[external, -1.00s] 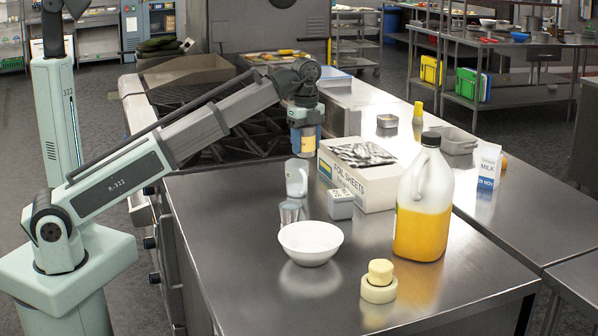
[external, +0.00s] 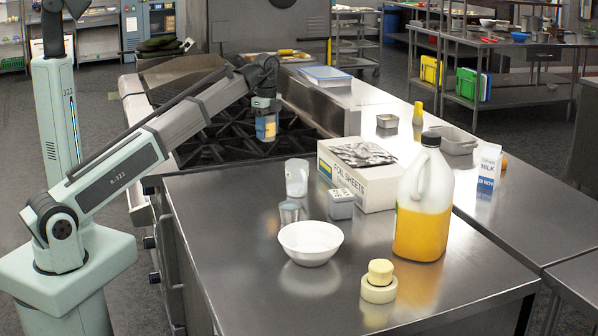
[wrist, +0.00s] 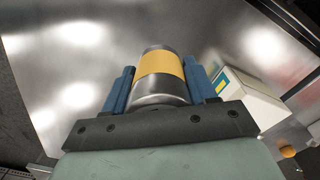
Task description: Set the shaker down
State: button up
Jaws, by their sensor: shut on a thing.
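The shaker (wrist: 160,62) is a metal cylinder with a yellow band. My gripper (wrist: 158,88) is shut on it, with a blue finger on each side. In the external view, my gripper (external: 266,116) hangs near the stove's front right part with the shaker (external: 268,128) below it. The shaker appears to be held in the air, clear of the steel counter (external: 230,230). Its lower end is small in the external view, so its exact height is unclear.
A juice jug (external: 422,215) is at right. The counter's left front is bare.

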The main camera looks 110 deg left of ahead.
jog(key=shift+f, duration=6.25)
jog(key=shift+f, duration=0.1)
jog(key=o, duration=1.2)
notch_tip(320, 180, up, 12)
jog(key=shift+r, duration=0.15)
